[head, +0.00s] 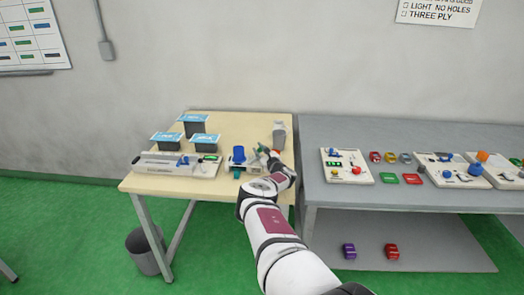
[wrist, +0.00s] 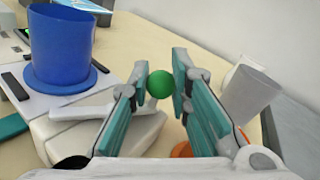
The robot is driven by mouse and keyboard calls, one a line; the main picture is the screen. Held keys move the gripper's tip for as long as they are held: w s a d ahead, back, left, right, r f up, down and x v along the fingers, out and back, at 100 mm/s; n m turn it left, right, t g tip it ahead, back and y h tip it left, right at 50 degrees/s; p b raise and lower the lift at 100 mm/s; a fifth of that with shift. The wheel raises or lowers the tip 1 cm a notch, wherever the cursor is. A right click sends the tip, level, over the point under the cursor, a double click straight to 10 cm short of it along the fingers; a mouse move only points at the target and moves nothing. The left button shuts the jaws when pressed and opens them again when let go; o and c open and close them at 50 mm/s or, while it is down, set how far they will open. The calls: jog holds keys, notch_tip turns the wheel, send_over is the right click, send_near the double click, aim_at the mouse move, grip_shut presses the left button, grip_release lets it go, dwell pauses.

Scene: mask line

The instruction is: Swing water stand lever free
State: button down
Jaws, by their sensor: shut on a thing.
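The water stand (head: 240,162) is a low white unit near the front right of the wooden table. A blue cup (wrist: 62,45) stands upright on its round blue plate (wrist: 80,80) at the left of the wrist view. The lever's green ball knob (wrist: 159,84) sits between my fingertips. My gripper (wrist: 163,88) is shut on this knob, with its teal pads on either side. In the head view my gripper (head: 262,153) is at the right side of the stand, partly hidden by my arm.
A grey-white cup (wrist: 250,95) stands close at the right of my fingers. An orange part (wrist: 182,150) shows below them. Dark boxes with blue tops (head: 193,125) stand at the table's back left. A grey bench (head: 400,200) adjoins on the right.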

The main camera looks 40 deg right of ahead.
jog(key=n+y+b, duration=0.1)
jog(key=w+n+y+b, duration=0.1)
jog(key=y, duration=0.1)
jog(key=n+y+b, duration=0.1)
jog(key=shift+w+a+f+t+y+b, duration=0.2)
jog(key=shift+f+t+y+b, duration=0.1)
jog(key=shift+f+t+y, duration=0.1)
jog(key=n+y+b, duration=0.2)
jog(key=b, duration=0.1)
jog(key=y+b, duration=0.1)
jog(key=shift+w+a+r+n+y, duration=0.2)
jog(key=shift+w+a+n+y, duration=0.05)
jog(key=shift+n+y, duration=0.15)
jog(key=shift+r+y+b, duration=0.1)
jog(key=shift+y+b, duration=0.2)
jog(key=shift+b, duration=0.35)
jog(key=shift+a+r+n+g+y, duration=0.1)
jog(key=shift+n+g+y, duration=0.2)
jog(key=c, duration=1.5)
grip_release()
jog(key=shift+o, duration=0.2)
jog(key=shift+s, duration=0.1)
